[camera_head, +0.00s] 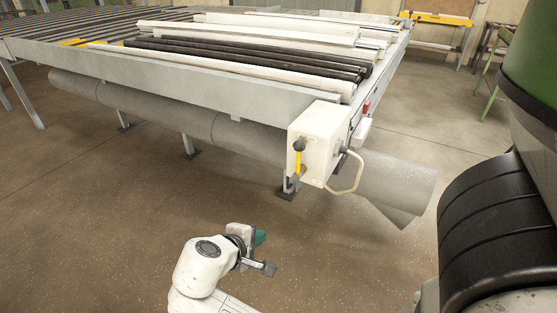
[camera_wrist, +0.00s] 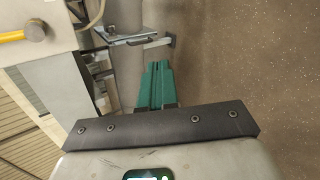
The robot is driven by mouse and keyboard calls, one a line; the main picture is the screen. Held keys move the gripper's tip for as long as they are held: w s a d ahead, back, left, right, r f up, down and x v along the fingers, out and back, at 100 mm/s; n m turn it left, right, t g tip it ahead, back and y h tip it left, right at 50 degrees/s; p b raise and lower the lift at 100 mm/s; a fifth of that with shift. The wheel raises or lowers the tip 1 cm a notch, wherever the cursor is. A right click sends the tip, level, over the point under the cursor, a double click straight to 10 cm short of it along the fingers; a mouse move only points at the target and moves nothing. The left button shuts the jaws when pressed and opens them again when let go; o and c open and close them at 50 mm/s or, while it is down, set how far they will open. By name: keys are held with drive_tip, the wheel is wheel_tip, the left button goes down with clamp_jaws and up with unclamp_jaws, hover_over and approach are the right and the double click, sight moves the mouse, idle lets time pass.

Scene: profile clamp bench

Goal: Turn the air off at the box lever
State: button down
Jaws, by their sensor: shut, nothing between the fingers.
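A pale box (camera_head: 322,138) is fixed at the near corner of the long roller bench. Its lever (camera_head: 298,146), with a yellow part, stands about upright on the box's left face. In the wrist view the yellow lever (camera_wrist: 12,37) lies at the upper left, running to a round dark pivot on the box (camera_wrist: 65,80). My gripper (camera_head: 260,237) is low in front of the bench, below and left of the box, apart from the lever. Its green fingers (camera_wrist: 156,68) are shut together with nothing between them.
A bent hose (camera_head: 350,185) loops from the box's right side. A large grey roll (camera_head: 230,135) runs under the bench (camera_head: 200,85) and sticks out past the box. White and black profiles (camera_head: 250,55) lie on top. The floor (camera_head: 110,220) in front is clear.

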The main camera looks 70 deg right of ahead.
drive_tip(key=w+r+m+g+h+b, duration=0.1)
drive_tip(key=w+r+g+h, duration=0.2)
drive_tip(key=r, duration=0.4)
drive_tip(key=w+d+r+m+g+h+b, duration=0.1)
drive_tip(key=w+r+g+h, duration=0.1)
drive_tip(key=r, duration=0.6)
drive_tip(key=shift+w+r+g+h, duration=0.15)
drive_tip(key=shift+w+g+h, duration=0.3)
drive_tip(key=shift+g, duration=0.65)
drive_tip(key=shift+s+d, duration=0.1)
drive_tip(key=shift+d, duration=0.1)
drive_tip(key=p, duration=0.1)
approach(298, 160)
drive_tip(key=w+d+r, duration=0.2)
drive_tip(key=d, duration=0.3)
drive_tip(key=shift+s+d+r+p, duration=0.15)
drive_tip(key=shift+s+d+r, duration=0.1)
drive_tip(key=shift+s, duration=0.3)
drive_tip(key=shift+s+d+r+p, duration=0.15)
drive_tip(key=shift+s+r, duration=0.1)
drive_tip(key=shift+s, duration=0.35)
drive_tip(key=shift+s+d+r+p, duration=0.15)
drive_tip(key=shift+s+d+r, duration=0.1)
drive_tip(key=shift+s, duration=0.3)
